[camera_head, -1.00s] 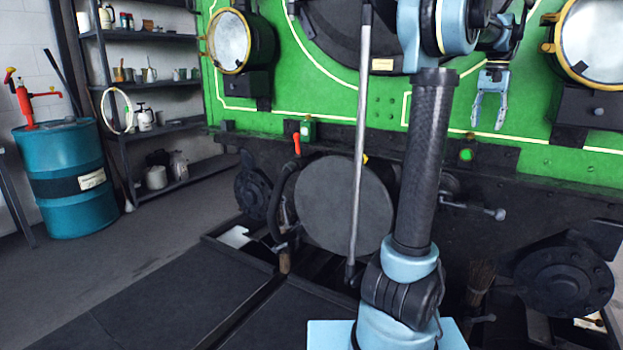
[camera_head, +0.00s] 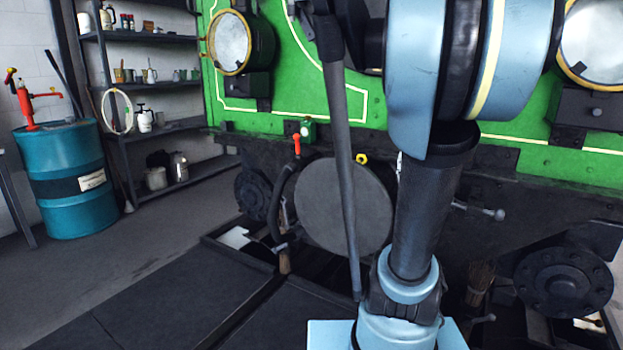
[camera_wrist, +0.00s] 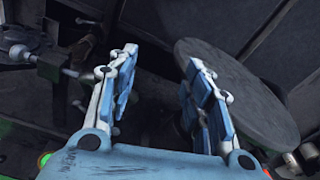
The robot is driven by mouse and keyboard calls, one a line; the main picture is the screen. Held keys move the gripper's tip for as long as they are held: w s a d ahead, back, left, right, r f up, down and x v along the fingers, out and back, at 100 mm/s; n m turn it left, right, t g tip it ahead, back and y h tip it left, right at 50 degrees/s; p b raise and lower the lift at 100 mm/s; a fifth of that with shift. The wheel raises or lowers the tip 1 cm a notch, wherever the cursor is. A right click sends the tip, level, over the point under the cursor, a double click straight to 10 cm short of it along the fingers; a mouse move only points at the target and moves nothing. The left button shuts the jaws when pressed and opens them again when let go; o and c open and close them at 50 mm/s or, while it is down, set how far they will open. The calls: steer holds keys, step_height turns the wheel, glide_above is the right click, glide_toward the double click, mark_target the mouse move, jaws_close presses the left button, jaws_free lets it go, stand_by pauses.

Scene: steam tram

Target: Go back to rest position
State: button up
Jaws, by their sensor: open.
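My gripper (camera_wrist: 160,75) shows in the wrist view with its two blue and white fingers spread apart. Nothing is between the fingers. Behind them are dark underframe parts and the round grey disc (camera_wrist: 225,85) on the tram front. In the head view my gripper is hidden, and my arm's large blue joint stands close to the camera. The same grey disc appears in the head view (camera_head: 330,215), left of my arm's lower tube.
The green tram front (camera_head: 290,95) carries round lamps, one at left (camera_head: 230,43) and one at right (camera_head: 592,42). A blue drum (camera_head: 70,180) with a red pump and a dark shelf rack (camera_head: 155,130) stand at the left. The floor between (camera_head: 170,270) is clear.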

steer(key=s+a+f+n, duration=0.1)
steer(key=s+a+f, duration=0.2)
steer(key=f, duration=0.3)
steer(key=s+a+f+n, duration=0.1)
steer(key=s+a+f, duration=0.3)
steer(key=s+f, duration=0.2)
steer(key=s+a+f+n+t, duration=0.1)
steer(key=s+a+f, duration=0.2)
steer(key=f, duration=0.4)
steer(key=shift+s+a+f+n, duration=0.2)
steer(key=shift+s+a+n, duration=0.15)
steer(key=shift+s, duration=0.5)
steer(key=shift+w, duration=0.45)
